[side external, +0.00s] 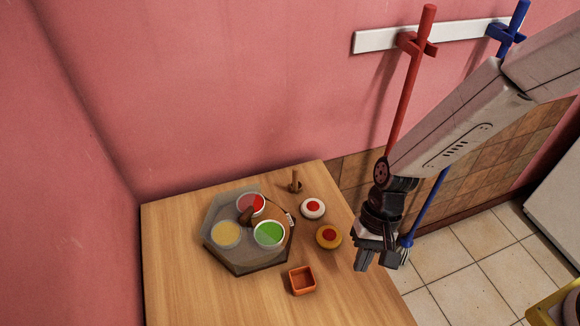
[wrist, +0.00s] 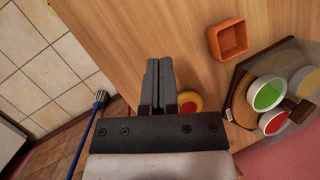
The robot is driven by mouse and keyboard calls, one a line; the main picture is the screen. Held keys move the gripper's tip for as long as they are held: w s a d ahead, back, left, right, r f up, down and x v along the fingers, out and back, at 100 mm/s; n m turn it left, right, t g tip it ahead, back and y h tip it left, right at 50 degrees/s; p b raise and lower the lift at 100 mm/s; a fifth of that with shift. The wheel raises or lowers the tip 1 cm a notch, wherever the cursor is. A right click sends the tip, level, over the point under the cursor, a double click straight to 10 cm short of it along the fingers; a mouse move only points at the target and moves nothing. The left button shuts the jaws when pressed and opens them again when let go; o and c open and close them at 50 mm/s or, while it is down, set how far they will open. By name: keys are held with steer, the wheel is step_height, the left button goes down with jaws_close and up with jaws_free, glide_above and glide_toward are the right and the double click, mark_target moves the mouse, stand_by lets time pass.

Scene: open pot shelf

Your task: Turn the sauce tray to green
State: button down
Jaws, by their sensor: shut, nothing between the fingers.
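The sauce tray (side external: 247,262) is a grey, see-through hexagonal tray on the wooden table. It holds a red sauce bowl (side external: 252,203) at the back, a green sauce bowl (side external: 269,234) at the front right and a yellow sauce bowl (side external: 226,235) at the left. A brown handle stands in its middle, and a small white tag sits at its right edge. In the wrist view the green bowl (wrist: 267,94) and red bowl (wrist: 273,122) show at the right. My gripper (side external: 363,266) is shut and empty, right of the tray by the table's right edge, pointing down.
An orange square dish (side external: 302,280) stands in front of the tray. A white round item (side external: 313,208) and a yellow round item (side external: 329,237), each with a red centre, lie between tray and gripper. A small wooden peg (side external: 295,182) stands behind. Red and blue poles hang on the wall rack.

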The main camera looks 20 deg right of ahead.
steer(key=w+a+r+m+t+y, duration=0.25)
steer(key=w+m+t, duration=0.35)
steer(key=m, duration=0.5)
steer(key=w+a+r+m+t+y, duration=0.1)
steer(key=w+r+m+t+y, duration=0.25)
steer(key=w+m, duration=0.6)
glide_toward(274, 212)
steer(key=shift+s+r+m, duration=0.15)
steer(key=shift+s+r, duration=0.15)
steer(key=shift+r, duration=0.4)
steer(key=shift+s+r+m, duration=0.1)
steer(key=shift+s+r, duration=0.15)
steer(key=shift+r, duration=0.45)
steer(key=shift+x, duration=4.95)
steer(key=shift+w+n+g+y, duration=0.3)
steer(key=shift+w+n+g, duration=0.2)
steer(key=shift+n, duration=0.2)
